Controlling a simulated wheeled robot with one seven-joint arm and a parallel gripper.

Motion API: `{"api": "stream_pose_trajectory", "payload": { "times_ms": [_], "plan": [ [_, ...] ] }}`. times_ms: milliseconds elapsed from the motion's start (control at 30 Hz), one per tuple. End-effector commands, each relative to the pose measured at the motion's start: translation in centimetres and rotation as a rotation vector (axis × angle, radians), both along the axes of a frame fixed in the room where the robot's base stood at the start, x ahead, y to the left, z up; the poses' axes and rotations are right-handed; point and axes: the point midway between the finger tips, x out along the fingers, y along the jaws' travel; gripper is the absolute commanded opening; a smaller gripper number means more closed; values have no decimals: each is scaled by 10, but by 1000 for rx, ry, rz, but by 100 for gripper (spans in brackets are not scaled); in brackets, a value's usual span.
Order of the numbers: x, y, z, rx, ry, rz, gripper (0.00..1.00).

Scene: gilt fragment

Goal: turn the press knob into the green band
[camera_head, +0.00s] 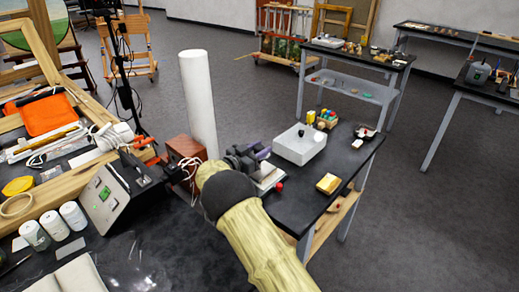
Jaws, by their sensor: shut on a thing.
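My gripper (258,155), dark grey with a purple part at its tip, is at the left side of a black-topped table. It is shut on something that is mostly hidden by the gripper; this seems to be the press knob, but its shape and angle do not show. Just below the gripper is a small pale device (268,179) with a red ball (279,186) at its right. I cannot make out a green band there. My yellow-sleeved arm covers the near part of this area.
A white box (299,146) with a dark top piece stands right of my gripper on the table (330,166), near coloured blocks (326,119) and a gold block (328,184). A tall white cylinder (198,100) and a brown box (185,150) stand left. Floor is open beyond.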

Motion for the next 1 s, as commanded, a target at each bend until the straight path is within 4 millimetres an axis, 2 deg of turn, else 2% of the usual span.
{"api": "stream_pose_trajectory", "payload": {
  "times_ms": [33, 100, 133, 567, 767, 1000],
  "plan": [
    [1, 0, 2, -1, -4, 1, 42],
    [1, 0, 2, -1, -4, 1, 56],
    [1, 0, 2, -1, -4, 1, 57],
    [-7, 6, 1, 1, -2, 2, 57],
    [-30, 28, 0, 2, -1, 3, 57],
    [-67, 60, -1, 0, -1, 5, 57]
  ]
}}
